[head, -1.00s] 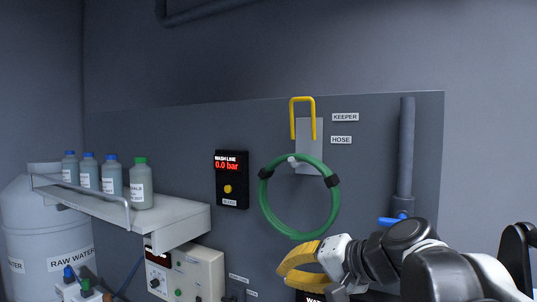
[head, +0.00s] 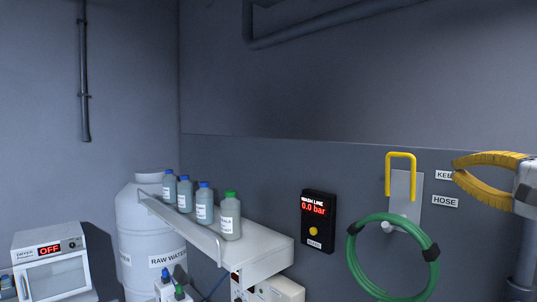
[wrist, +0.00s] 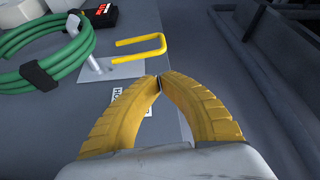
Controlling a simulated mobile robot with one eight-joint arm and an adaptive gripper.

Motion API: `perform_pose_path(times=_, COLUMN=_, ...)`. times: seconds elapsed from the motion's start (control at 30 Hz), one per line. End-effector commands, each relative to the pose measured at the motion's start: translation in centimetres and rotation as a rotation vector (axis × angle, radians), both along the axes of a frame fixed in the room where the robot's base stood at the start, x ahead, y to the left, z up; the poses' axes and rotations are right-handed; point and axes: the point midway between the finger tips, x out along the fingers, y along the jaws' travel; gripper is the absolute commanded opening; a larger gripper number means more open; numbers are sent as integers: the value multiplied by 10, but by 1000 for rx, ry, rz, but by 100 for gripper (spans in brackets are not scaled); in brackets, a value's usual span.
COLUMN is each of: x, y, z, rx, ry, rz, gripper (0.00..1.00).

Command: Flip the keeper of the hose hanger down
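The keeper (head: 401,155) is a yellow U-shaped bar standing up at the top of the hanger's grey plate (head: 399,200). In the wrist view the keeper (wrist: 141,39) juts from the plate, left of and beyond my fingertips. A coiled green hose (head: 353,262) with black bands hangs on the pale peg below it. My gripper (head: 455,166) has yellow fingers and is to the right of the keeper, over the KEEPER label. In the wrist view the fingertips (wrist: 160,80) meet with nothing between them, apart from the keeper.
A black wash-line gauge (head: 318,220) reading 0.0 bar is left of the hose. A shelf (head: 262,262) with several bottles and a raw water tank (head: 150,235) stand farther left. A HOSE label (head: 445,201) is right of the plate. The wall above the keeper is clear.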

Motion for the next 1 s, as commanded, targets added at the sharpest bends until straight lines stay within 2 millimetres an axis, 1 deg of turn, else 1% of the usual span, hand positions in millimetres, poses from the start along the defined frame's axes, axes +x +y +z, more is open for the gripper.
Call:
perform_pose_path(times=0.17, x=8, y=2, z=1, rx=0, ry=0, rz=3, gripper=0)
perform_pose_path(times=0.27, x=22, y=5, z=3, rx=0, ry=1, rz=5, gripper=0)
perform_pose_path(times=0.5, x=66, y=14, z=7, rx=-1, ry=0, rz=5, gripper=0)
perform_pose_path(times=0.6, x=81, y=16, z=7, rx=-1, ry=0, rz=4, gripper=0)
perform_pose_path(times=0.7, x=91, y=18, z=7, rx=-1, ry=1, rz=3, gripper=0)
perform_pose_path(times=0.83, x=97, y=19, z=6, rx=-1, ry=1, rz=1, gripper=0)
perform_pose_path(times=1.0, x=98, y=19, z=6, rx=-1, ry=1, rz=0, gripper=0)
